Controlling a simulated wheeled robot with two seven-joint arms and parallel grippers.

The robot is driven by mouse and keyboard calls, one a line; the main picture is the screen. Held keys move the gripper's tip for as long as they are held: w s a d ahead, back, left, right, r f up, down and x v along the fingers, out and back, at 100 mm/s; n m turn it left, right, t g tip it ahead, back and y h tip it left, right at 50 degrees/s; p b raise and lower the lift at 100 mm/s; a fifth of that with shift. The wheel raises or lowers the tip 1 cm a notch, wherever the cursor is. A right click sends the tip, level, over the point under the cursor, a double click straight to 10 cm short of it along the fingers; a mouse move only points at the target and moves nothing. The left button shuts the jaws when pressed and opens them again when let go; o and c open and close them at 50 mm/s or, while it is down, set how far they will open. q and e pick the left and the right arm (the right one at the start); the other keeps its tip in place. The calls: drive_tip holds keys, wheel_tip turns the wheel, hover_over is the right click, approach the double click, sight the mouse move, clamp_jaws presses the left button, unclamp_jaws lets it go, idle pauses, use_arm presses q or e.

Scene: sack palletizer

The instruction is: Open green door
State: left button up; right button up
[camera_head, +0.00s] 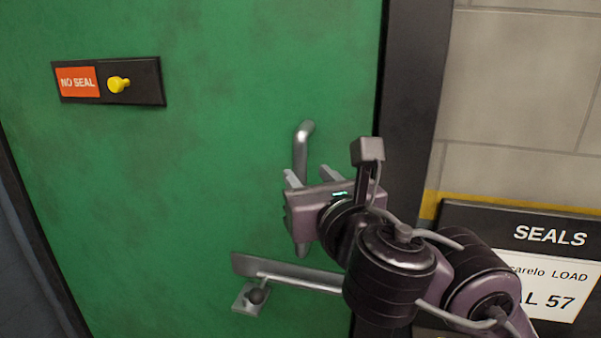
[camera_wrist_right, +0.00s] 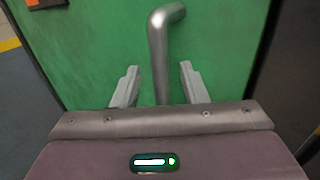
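The green door (camera_head: 190,150) fills most of the head view and looks closed against its dark frame. A grey vertical bar handle (camera_head: 302,148) stands on its right side and also shows in the right wrist view (camera_wrist_right: 158,60). My right gripper (camera_head: 310,178) is in front of the handle. In the right wrist view its two fingers are apart (camera_wrist_right: 158,84), one on each side of the handle bar, with gaps on both sides. The gripper body hides the middle of the handle in the head view. My left gripper is not in view.
A grey metal lever (camera_head: 285,271) with a small bracket (camera_head: 250,298) sits low on the door, below my right gripper. A black plate with a "NO SEAL" label and yellow knob (camera_head: 118,84) is at upper left. A "SEALS" board (camera_head: 480,215) is at right.

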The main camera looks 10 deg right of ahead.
sight(302, 170)
drive_tip(key=w, duration=0.2)
drive_tip(key=w+a+b, duration=0.1)
drive_tip(key=w, duration=0.1)
drive_tip(key=shift+w, duration=0.4)
clamp_jaws()
